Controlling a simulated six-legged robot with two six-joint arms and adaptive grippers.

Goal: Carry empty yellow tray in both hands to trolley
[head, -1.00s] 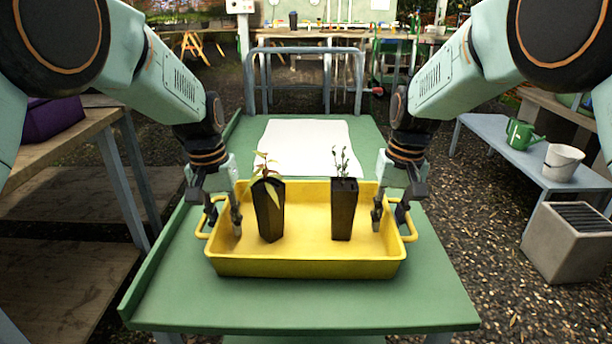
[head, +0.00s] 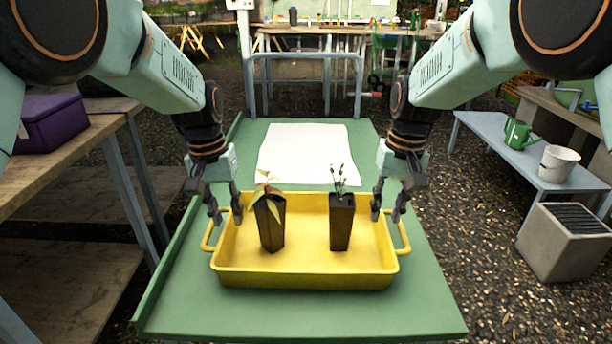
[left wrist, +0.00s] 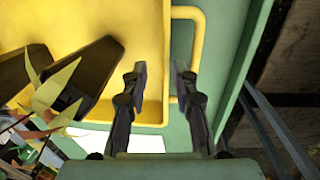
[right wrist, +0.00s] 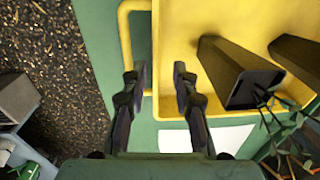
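The yellow tray (head: 305,276) sits flat on the green trolley top (head: 300,315). It is not empty: a dark pot with a leafy yellow-green plant (head: 271,225) and a dark pot with a small green plant (head: 342,225) stand in it. My left gripper (head: 226,213) is open at the tray's left side; in the left wrist view its fingers (left wrist: 161,78) are apart, with the tray wall between them. My right gripper (head: 387,212) is open at the right side; in the right wrist view its fingers (right wrist: 160,76) are also either side of the wall. Contact is not visible.
A white sheet (head: 302,153) lies on the green top behind the tray. A grey metal rail (head: 305,56) stands beyond. A wooden bench with a purple box (head: 52,122) is left. A bluish bench with a green watering can (head: 519,134) and white bucket (head: 561,163) is right.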

